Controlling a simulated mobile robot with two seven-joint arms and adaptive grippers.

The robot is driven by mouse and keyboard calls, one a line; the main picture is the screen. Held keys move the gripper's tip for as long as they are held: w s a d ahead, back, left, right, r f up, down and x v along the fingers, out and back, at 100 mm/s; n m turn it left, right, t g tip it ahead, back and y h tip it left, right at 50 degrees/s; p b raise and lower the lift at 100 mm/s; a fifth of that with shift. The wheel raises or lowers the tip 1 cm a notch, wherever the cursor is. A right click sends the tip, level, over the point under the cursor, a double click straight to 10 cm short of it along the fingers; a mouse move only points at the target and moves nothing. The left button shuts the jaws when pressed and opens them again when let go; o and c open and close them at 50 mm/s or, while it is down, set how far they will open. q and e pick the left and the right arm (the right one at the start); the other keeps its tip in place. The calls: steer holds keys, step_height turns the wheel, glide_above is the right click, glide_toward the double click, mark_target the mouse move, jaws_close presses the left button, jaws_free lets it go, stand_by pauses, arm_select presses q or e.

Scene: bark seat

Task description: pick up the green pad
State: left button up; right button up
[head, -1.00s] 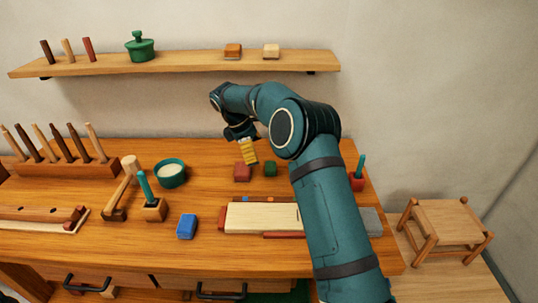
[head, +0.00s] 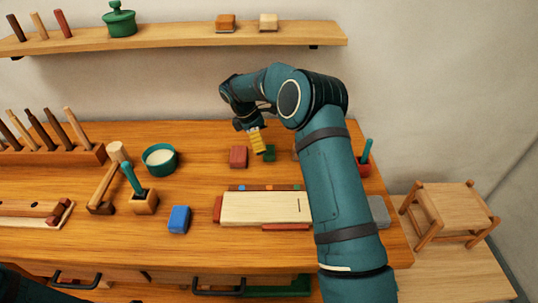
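A small green block (head: 269,153), the likely green pad, lies on the workbench (head: 290,255) toward the back, right of a dark red block (head: 238,157). My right gripper (head: 257,141) is above the bench, just left of the green block and very near it in the picture. A yellow striped piece shows at its tip; whether this is its fingers or something held I cannot tell. No gap between fingers can be made out. My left gripper is out of view; only a dark part of my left arm shows at the lower left.
A blue block (head: 179,219), a pale board (head: 262,207), a green bowl (head: 160,160) and a mallet (head: 105,183) are on the bench. A red holder (head: 364,165) stands right of my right arm. A shelf (head: 180,42) spans the wall. A stool (head: 445,207) stands at right.

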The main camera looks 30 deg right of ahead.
mark_target(268, 149)
steer(key=shift+b+x, duration=0.75)
steer(key=shift+x, duration=2.05)
steer(key=shift+s+a, duration=0.1)
steer(key=shift+s, duration=0.05)
steer(key=c, duration=1.3)
